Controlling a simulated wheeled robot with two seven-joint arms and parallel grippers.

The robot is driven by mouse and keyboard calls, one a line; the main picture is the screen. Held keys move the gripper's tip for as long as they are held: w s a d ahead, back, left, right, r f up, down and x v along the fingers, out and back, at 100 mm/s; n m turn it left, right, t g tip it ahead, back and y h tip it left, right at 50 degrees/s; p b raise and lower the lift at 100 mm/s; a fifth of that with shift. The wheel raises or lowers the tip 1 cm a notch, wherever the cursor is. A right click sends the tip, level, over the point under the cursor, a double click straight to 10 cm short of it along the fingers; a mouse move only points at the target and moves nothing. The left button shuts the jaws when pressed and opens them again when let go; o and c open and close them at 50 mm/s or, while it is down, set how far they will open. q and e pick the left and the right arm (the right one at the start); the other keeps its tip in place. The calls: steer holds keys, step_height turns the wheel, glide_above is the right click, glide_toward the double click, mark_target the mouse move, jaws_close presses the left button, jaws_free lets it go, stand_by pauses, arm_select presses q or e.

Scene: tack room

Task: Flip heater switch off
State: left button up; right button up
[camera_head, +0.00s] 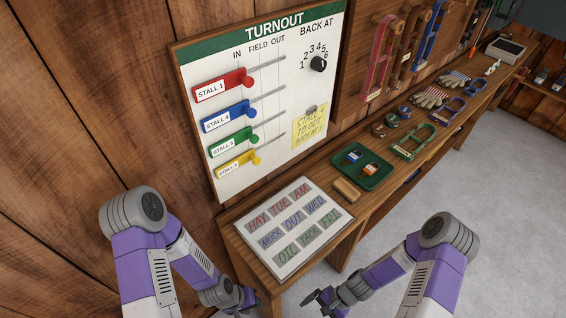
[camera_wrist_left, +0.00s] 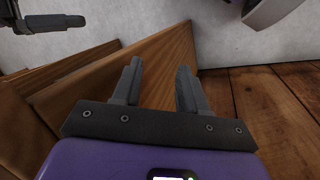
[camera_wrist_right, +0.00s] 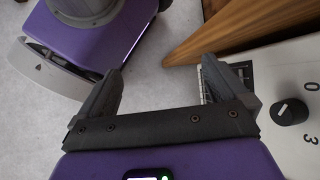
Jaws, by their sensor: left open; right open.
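No heater switch can be made out in the head view. In the right wrist view, a white panel (camera_wrist_right: 300,70) with a black knob (camera_wrist_right: 289,112) shows at the right edge, with a "0" marked near it; I cannot tell whether this is the heater. My right gripper (camera_wrist_right: 160,85) is open and empty, its right finger overlapping the view of the panel. My left gripper (camera_wrist_left: 158,85) is open and empty, with wooden boards behind it. In the head view both hands are low, near the bench's near end, the left gripper (camera_head: 243,302) partly cut off.
A wooden bench (camera_head: 345,262) runs along the wall. It carries a lettered board (camera_head: 290,262), a green tray (camera_head: 384,178) and several horse-tack items. A turnout board (camera_head: 215,135) with colored sliders and a dial hangs above. Grey floor (camera_head: 500,220) is clear at right.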

step_height(320, 180, up, 6)
steer(key=w+a+n+t+h, duration=0.1)
steer(key=n+t+h, duration=0.1)
steer(key=n, duration=0.4)
steer(key=shift+a+r+t+h, duration=0.2)
steer(key=shift+t+h, duration=0.2)
steer(key=shift+t, duration=0.2)
